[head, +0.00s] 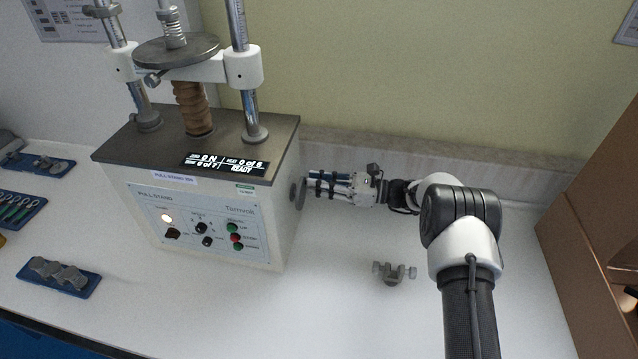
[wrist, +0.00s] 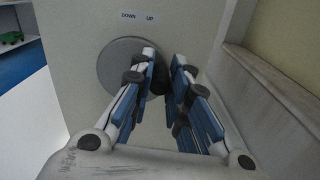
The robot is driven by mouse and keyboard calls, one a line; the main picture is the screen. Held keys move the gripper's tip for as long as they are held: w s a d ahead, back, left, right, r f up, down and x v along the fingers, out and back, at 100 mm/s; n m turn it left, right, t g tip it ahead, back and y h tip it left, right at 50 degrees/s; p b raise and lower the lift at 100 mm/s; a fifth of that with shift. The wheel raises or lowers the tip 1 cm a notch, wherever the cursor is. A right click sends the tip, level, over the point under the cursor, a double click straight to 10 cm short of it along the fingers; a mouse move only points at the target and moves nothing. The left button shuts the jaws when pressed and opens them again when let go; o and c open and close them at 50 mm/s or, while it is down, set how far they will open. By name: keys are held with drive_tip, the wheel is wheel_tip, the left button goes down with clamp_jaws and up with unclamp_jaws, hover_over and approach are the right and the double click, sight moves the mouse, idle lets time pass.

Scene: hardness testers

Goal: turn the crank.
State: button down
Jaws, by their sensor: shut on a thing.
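The crank (head: 299,194) is a grey disc on the right side wall of the white testing machine (head: 196,224). In the wrist view the crank disc (wrist: 117,66) sits below a "DOWN UP" label (wrist: 138,17), and a dark knob (wrist: 158,80) shows between the fingertips. My gripper (head: 312,186) reaches in from the right at the crank. In the wrist view my gripper (wrist: 163,73) is shut on the dark knob, with its fingers partly hiding the disc and the knob.
A grey metal clamp (head: 393,271) lies on the white bench below my arm. Blue trays with metal grips (head: 60,273) and green-handled tools (head: 17,208) lie at the left. The back wall is close behind my gripper. A brown box (head: 590,215) stands at the right.

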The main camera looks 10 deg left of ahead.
drive_tip(key=m, duration=0.1)
drive_tip(key=f+m, duration=0.1)
drive_tip(key=m, duration=0.2)
drive_tip(key=shift+w+f+b, duration=0.15)
drive_tip(key=shift+f+b, duration=0.1)
drive_tip(key=shift+b, duration=0.1)
drive_tip(key=shift+f+m, duration=0.25)
drive_tip(key=shift+m, duration=0.75)
drive_tip(key=shift+f+m, duration=0.25)
drive_tip(key=shift+m, duration=0.75)
drive_tip(key=c, duration=1.5)
unclamp_jaws()
drive_tip(key=d, duration=1.2)
drive_tip(key=shift+w, duration=0.25)
